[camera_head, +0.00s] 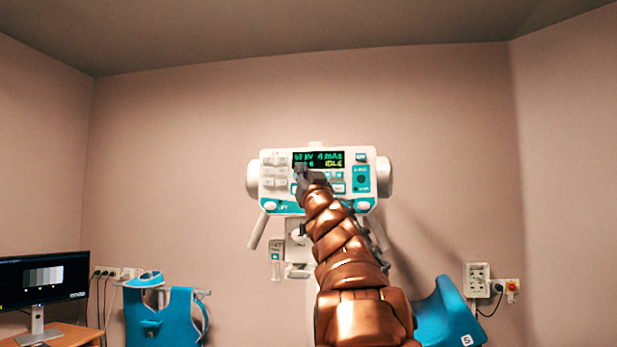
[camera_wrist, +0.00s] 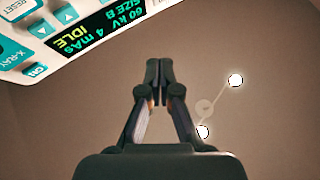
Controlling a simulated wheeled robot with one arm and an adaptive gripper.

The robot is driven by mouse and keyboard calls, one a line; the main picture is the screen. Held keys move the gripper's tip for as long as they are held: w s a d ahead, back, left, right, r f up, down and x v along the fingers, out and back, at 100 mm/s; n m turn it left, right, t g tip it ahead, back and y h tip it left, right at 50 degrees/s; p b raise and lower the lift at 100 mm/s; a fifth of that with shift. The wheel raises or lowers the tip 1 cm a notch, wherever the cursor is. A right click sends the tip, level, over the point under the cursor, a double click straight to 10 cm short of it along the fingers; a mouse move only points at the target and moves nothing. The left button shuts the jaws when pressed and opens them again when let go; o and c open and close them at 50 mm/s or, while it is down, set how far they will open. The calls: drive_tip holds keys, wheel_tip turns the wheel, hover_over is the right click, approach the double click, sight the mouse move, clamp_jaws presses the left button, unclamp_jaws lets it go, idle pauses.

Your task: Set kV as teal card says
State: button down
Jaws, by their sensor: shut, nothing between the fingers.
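The x-ray control panel (camera_head: 268,187) is white and teal on the machine head at the middle of the head view. Its display (camera_head: 330,157) is lit green and yellow. In the wrist view the display (camera_wrist: 105,28) appears turned over and reads 60 kV, 4 mAs, SIZE B, IDLE. In the head view my gripper (camera_head: 308,178) covers part of the panel below the display. A small white and teal tag (camera_head: 275,250) hangs below left; its text is unreadable.
A monitor (camera_head: 45,282) stands on a desk at the left. A blue apron (camera_head: 165,315) hangs beside it. A blue shield (camera_head: 450,315) and a wall socket box (camera_head: 477,280) are at the right.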

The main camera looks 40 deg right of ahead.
drive_tip(key=shift+d, duration=0.1)
drive_tip(key=w+d+p, duration=0.4)
drive_tip(key=w+d, duration=0.1)
drive_tip(key=d, duration=0.2)
idle(0.4)
drive_tip(key=shift+w+d, duration=0.1)
idle(1.4)
drive_tip(key=shift+w+d+p, duration=0.2)
drive_tip(key=shift+d+p, duration=0.05)
drive_tip(key=shift+p, duration=0.3)
drive_tip(key=shift+w+d+p, duration=0.2)
drive_tip(key=shift+d+p, duration=0.15)
idle(0.6)
drive_tip(key=shift+a, duration=0.1)
drive_tip(key=shift+s+a+b, duration=0.3)
drive_tip(key=shift+s+a, duration=0.15)
drive_tip(key=shift+a, duration=0.1)
drive_tip(key=shift+a, duration=0.1)
idle(0.4)
